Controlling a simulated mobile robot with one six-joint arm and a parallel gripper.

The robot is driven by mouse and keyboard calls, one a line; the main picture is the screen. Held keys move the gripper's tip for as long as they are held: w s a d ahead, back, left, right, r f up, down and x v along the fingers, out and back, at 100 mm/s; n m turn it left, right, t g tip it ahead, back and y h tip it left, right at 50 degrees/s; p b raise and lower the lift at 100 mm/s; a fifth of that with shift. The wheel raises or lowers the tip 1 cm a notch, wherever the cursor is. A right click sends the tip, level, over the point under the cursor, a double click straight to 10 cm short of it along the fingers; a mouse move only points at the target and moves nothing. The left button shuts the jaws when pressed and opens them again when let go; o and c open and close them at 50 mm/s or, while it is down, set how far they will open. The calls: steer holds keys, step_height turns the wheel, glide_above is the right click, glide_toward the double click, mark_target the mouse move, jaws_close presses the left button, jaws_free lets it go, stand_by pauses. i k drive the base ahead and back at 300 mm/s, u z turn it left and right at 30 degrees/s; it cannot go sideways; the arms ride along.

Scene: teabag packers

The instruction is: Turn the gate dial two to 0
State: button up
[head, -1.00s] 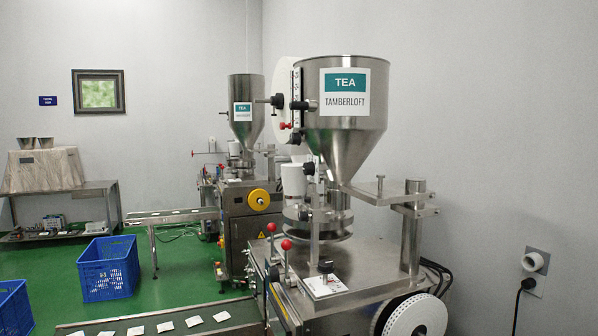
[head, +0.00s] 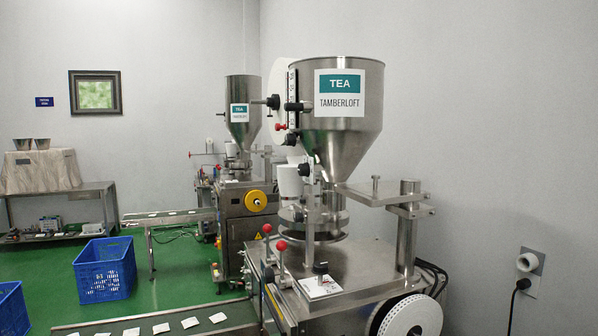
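A black dial knob (head: 320,268) stands over a white marked plate (head: 321,287) on top of the near steel tea packer (head: 350,265). Its marks are too small to read, and I cannot tell which number it points to. Other black knobs (head: 273,102) sit by the near hopper (head: 343,142), which is labelled TEA TAMBERLOFT. A second packer (head: 240,200) with its own hopper (head: 243,127) stands farther back. No label shows which dial is gate dial two. My gripper is not in view.
A conveyor (head: 240,310) with white teabags runs out left. Blue crates (head: 105,270) stand on the green floor. A socket with a plug (head: 527,275) is on the right wall.

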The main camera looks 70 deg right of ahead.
mark_target(304, 169)
steer(key=i, duration=0.9)
steer(key=u, duration=0.05)
